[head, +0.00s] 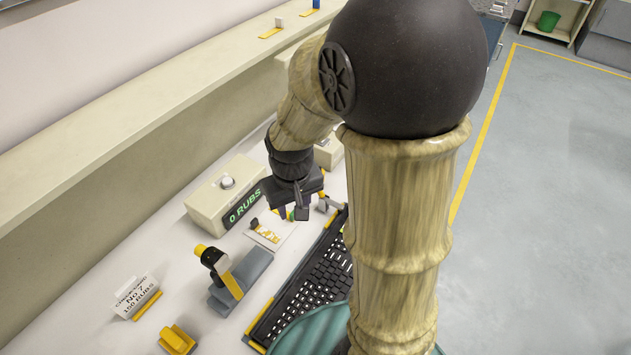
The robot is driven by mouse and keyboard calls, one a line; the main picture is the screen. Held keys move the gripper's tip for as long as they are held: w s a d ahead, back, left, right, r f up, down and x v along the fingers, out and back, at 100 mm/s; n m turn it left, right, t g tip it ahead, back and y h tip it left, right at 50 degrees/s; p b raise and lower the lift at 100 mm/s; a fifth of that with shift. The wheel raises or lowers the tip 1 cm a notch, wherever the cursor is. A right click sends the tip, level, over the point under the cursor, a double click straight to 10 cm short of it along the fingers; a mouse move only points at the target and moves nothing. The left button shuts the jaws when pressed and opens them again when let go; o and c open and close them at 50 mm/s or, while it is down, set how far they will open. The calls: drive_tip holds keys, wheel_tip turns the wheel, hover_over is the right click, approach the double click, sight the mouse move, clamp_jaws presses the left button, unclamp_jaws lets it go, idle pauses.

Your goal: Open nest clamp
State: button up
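My gripper (293,213) hangs at the end of my arm, pointing down over the bench near the upper end of the black keyboard (316,282). Small coloured bits show by its fingertips, and I cannot tell whether it is open or shut. A small dark lever-like part (327,203) stands just right of the gripper, by the keyboard's far end; it may be the nest clamp. A grey fixture (243,279) with a yellow-and-black handle (211,256) stands left of the keyboard. The gripper is apart from this fixture. My arm hides the keyboard's right side.
A cream box reading "0 RUBS" (225,196) stands behind the gripper. A white plate with yellow pieces (268,235) lies below it. A card sign (137,297) and a yellow block (177,339) sit at lower left. A cream ledge (150,120) runs along the wall. Open floor (550,220) lies right.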

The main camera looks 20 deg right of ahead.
sight(322, 195)
drive_tip(key=w+d+r+g+h+p, duration=0.1)
drive_tip(key=w+d+g+p, duration=0.2)
drive_tip(key=w, duration=0.7)
drive_tip(key=w+d+r+g+h+p, duration=0.1)
drive_tip(key=w+d+g+h+p, duration=0.1)
drive_tip(key=w+p, duration=0.4)
drive_tip(key=w+d+g, duration=0.1)
drive_tip(key=w, duration=0.3)
drive_tip(key=shift+w+d+m, duration=0.2)
drive_tip(key=shift+m, duration=0.1)
drive_tip(key=p+x, duration=0.6)
drive_tip(key=x, duration=1.1)
drive_tip(key=shift+f, duration=0.1)
clamp_jaws()
